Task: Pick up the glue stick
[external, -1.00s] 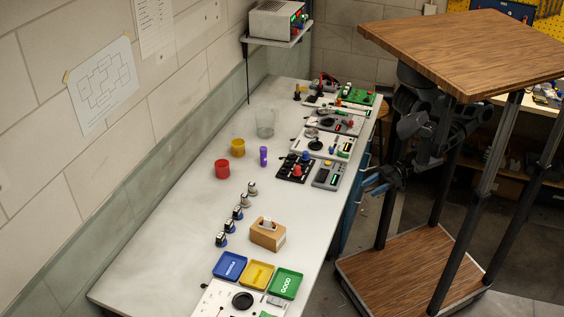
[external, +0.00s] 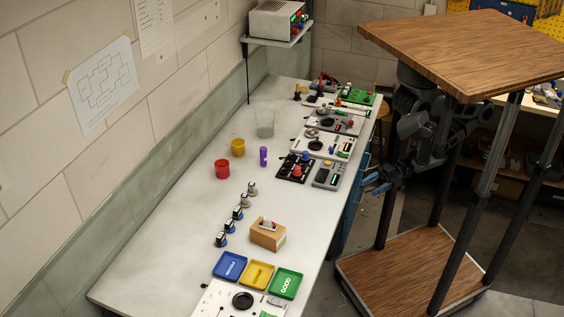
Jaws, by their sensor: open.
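A small upright purple cylinder (external: 263,156), which looks like the glue stick, stands on the white bench (external: 190,205) to the right of the yellow and red cups. My gripper (external: 372,184) has blue fingertips and hangs beside the bench, past its right edge. It is open and empty, well apart from the purple cylinder. Part of my arm is hidden under the wooden top.
A red cup (external: 222,169), a yellow cup (external: 238,148) and a clear container (external: 265,124) stand near the purple cylinder. A black panel with knobs (external: 293,168) lies to its right. Blue, yellow and green trays (external: 286,283) and a wooden block (external: 267,236) are nearer the front.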

